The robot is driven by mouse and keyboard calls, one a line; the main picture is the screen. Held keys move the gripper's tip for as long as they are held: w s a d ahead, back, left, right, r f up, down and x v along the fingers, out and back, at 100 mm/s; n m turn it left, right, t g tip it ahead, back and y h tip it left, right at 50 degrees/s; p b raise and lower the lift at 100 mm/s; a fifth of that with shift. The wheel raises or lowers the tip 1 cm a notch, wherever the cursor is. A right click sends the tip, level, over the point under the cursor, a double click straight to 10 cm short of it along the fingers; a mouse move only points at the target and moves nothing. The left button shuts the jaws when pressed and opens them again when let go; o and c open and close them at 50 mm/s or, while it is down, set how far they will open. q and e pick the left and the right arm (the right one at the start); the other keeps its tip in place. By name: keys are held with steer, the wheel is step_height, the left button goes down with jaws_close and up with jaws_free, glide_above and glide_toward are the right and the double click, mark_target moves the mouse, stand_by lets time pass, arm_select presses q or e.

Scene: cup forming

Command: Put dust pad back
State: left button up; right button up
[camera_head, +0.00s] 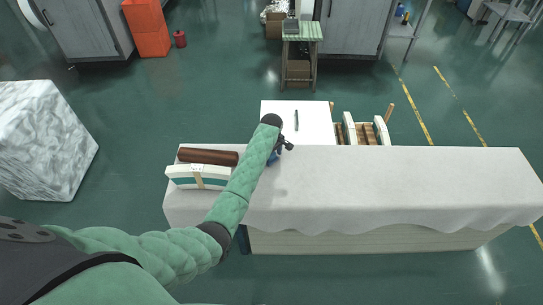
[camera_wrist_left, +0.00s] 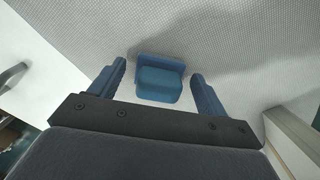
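A small blue block, which looks like the dust pad (camera_wrist_left: 160,80), lies on the pale textured surface in the left wrist view. My left gripper (camera_wrist_left: 158,72) is open, with one blue finger on each side of the pad and a visible gap on both sides. In the head view the left gripper (camera_head: 284,143) is over the back edge of the cloth-covered table. A bit of blue shows just below it there, partly hidden by my forearm; I cannot tell whether it is pad or finger. My right gripper is in neither view.
The long table has a white cloth (camera_head: 400,185), bare on its right. A brown roll (camera_head: 208,157) and a white-and-teal box (camera_head: 190,178) sit at its left end. A white board (camera_head: 285,112) with a dark handle and wooden-slatted crates (camera_head: 368,134) stand behind it.

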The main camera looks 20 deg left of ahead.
arm_select(q)
steer(key=shift+r, duration=0.15)
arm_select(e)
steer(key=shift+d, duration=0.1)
arm_select(q)
steer(key=shift+r, duration=0.25)
step_height(320, 180, up, 10)
steer(key=b, duration=0.2)
steer(key=shift+f+b, duration=0.1)
steer(key=shift+b, duration=0.2)
steer(key=shift+r, duration=0.85)
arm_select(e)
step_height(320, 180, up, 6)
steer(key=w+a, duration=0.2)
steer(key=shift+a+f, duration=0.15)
